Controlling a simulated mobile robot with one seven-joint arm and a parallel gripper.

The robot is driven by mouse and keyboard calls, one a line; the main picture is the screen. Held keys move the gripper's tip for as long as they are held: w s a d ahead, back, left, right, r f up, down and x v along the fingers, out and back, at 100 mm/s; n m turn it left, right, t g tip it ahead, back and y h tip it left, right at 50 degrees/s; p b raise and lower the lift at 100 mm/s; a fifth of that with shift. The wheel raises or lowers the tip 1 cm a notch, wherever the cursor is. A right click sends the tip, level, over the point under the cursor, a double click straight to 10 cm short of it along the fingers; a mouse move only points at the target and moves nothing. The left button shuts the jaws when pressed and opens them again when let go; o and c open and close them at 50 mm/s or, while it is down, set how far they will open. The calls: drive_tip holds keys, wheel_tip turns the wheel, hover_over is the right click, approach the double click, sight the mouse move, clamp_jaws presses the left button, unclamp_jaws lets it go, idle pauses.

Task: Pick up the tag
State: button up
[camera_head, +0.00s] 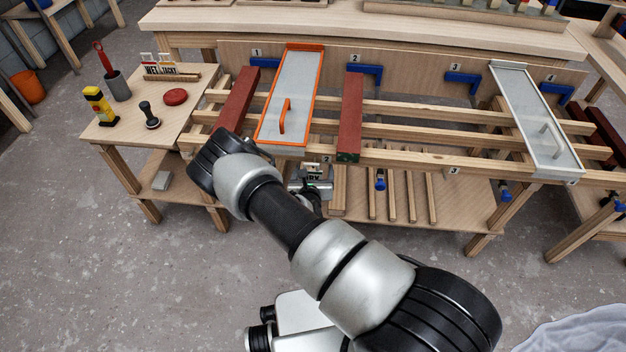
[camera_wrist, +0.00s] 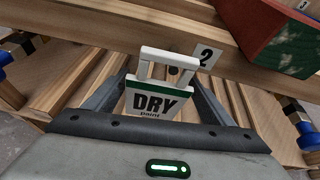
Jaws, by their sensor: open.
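A white tag (camera_wrist: 152,103) with a green band, reading "DRY paint", hangs at the front rail by its square loop, beside the number 2 label (camera_wrist: 207,55). In the head view the tag (camera_head: 313,174) is small and partly hidden by my gripper. My gripper (camera_wrist: 158,82) is open, with one finger on each side of the tag. I cannot tell whether either finger touches it. In the head view my gripper (camera_head: 312,187) is just below the front rail, largely behind my arm.
Dark red battens (camera_head: 350,115) and an orange-edged tray (camera_head: 318,75) lie across the rails (camera_head: 420,107). A grey tray (camera_head: 525,105) lies at right. The left side table (camera_head: 120,135) holds a rack of tags (camera_head: 172,74), a stamp (camera_head: 149,115) and a yellow bottle (camera_head: 98,105).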

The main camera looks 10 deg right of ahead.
drive_tip(key=shift+w, duration=0.1)
drive_tip(key=c, duration=1.2)
drive_tip(key=s+a+p, duration=0.1)
drive_tip(key=s, duration=0.4)
drive_tip(key=s+a+p, duration=0.1)
drive_tip(key=s+a, duration=0.1)
drive_tip(key=s, duration=0.4)
drive_tip(key=s+a+p, duration=0.2)
drive_tip(key=s, duration=0.4)
drive_tip(key=shift+s+r, duration=0.15)
drive_tip(key=shift+r, duration=0.1)
drive_tip(key=shift+c, duration=0.2)
